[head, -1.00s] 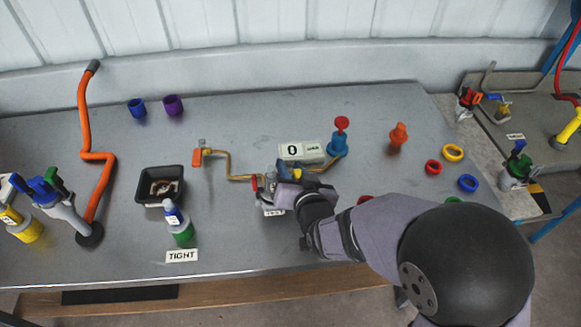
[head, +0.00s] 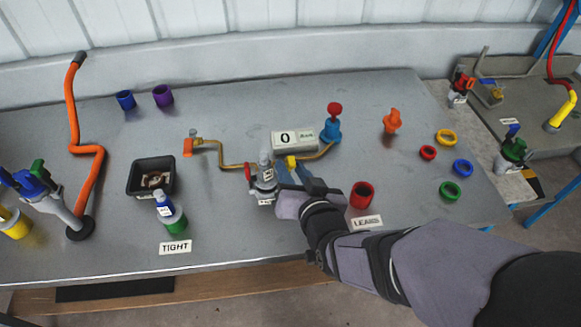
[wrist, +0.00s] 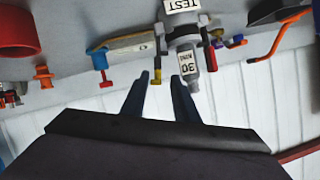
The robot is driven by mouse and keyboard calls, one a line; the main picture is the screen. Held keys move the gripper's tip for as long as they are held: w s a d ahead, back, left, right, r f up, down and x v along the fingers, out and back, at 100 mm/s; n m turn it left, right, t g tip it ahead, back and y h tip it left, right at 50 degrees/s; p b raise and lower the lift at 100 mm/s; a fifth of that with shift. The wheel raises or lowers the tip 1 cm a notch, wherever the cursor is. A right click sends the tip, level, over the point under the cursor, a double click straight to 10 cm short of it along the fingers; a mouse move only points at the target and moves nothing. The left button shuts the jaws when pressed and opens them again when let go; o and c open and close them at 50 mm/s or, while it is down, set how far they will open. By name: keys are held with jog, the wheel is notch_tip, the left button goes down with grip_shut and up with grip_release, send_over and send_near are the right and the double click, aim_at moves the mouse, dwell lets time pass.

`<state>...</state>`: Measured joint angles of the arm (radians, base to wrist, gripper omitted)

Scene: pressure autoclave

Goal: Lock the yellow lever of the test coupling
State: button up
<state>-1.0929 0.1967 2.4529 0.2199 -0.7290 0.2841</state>
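The test coupling (head: 265,176) is a grey fitting at the table's middle, with a TEST label (head: 267,201) in front and a red lever (head: 248,172) on its left. Its yellow lever (head: 291,162) sticks out on the right side. In the wrist view the coupling's grey body carries a "30" label (wrist: 189,66), and the yellow lever (wrist: 157,72) hangs down between my fingertips, closer to the left one. My gripper (head: 291,172) is open, its two blue fingers (wrist: 160,80) apart and just short of the lever. Whether a finger touches it I cannot tell.
A brass pipe (head: 232,164) joins the coupling from the left. A gauge box showing 0 (head: 293,140) and a blue valve with red knob (head: 331,125) stand behind. A red cup (head: 361,195) is right of my wrist. A black tray (head: 151,176) lies left.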

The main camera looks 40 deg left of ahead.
grip_shut()
jog(key=shift+w+a+r, duration=0.1)
jog(key=shift+w+r, duration=0.1)
jog(key=w+a+m+g+h+p, duration=0.2)
jog(key=w+a+m+h+p, duration=0.1)
jog(key=w+m, duration=0.3)
jog(key=w+d+r+m+g+h+p, duration=0.3)
jog(key=d+r+m+g+h+p, duration=0.1)
jog(key=d+r+m+g, duration=0.4)
jog(key=shift+w+d+r+m+g+h+p, duration=0.3)
jog(key=shift+d+m+g+p, duration=0.3)
jog(key=shift+g+p, duration=0.25)
